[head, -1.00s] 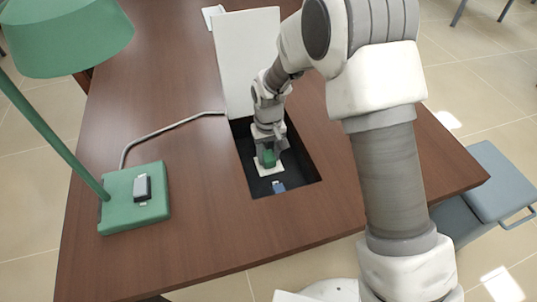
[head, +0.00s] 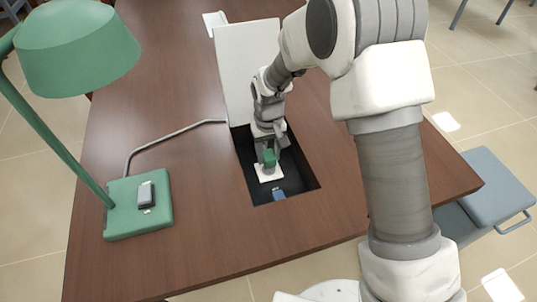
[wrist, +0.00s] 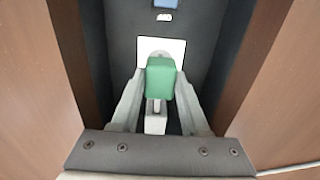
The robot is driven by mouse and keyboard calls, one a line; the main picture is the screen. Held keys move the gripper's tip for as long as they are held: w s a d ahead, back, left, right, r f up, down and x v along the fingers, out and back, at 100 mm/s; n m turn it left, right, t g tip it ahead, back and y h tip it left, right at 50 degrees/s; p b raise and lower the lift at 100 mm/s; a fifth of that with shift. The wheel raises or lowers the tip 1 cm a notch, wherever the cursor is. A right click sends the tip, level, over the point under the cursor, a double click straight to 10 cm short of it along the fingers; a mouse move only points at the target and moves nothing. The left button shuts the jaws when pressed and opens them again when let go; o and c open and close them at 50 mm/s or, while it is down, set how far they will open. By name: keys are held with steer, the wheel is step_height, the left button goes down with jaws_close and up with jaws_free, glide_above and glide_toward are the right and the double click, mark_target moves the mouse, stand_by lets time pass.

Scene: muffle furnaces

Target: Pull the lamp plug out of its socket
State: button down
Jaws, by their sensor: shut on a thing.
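The green lamp plug (head: 269,158) is between the fingers of my gripper (head: 268,153), above a white socket plate (head: 269,175) inside the dark recess in the desk. In the wrist view the plug (wrist: 160,78) sits between both fingers of my gripper (wrist: 160,95), overlapping the white plate (wrist: 174,47) behind it. The plug appears raised off the plate, but I cannot clearly see its pins. The green lamp (head: 138,208) stands on the left of the desk, its grey cord (head: 165,140) running to the recess.
A white lid (head: 250,72) stands open at the recess's far side. The recess walls (head: 305,177) are close around my gripper. A blue item (head: 279,196) lies near its front end. The brown desk (head: 215,245) is clear in front.

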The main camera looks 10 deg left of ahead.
mark_target(268, 155)
steer(key=shift+w+a+r, duration=0.1)
steer(key=shift+r, duration=0.15)
steer(key=c, duration=0.6)
jaws_free()
steer(key=shift+c, duration=0.2)
steer(key=shift+o, duration=1.2)
step_height(268, 155, up, 17)
steer(key=p, duration=0.4)
steer(key=shift+r, duration=0.2)
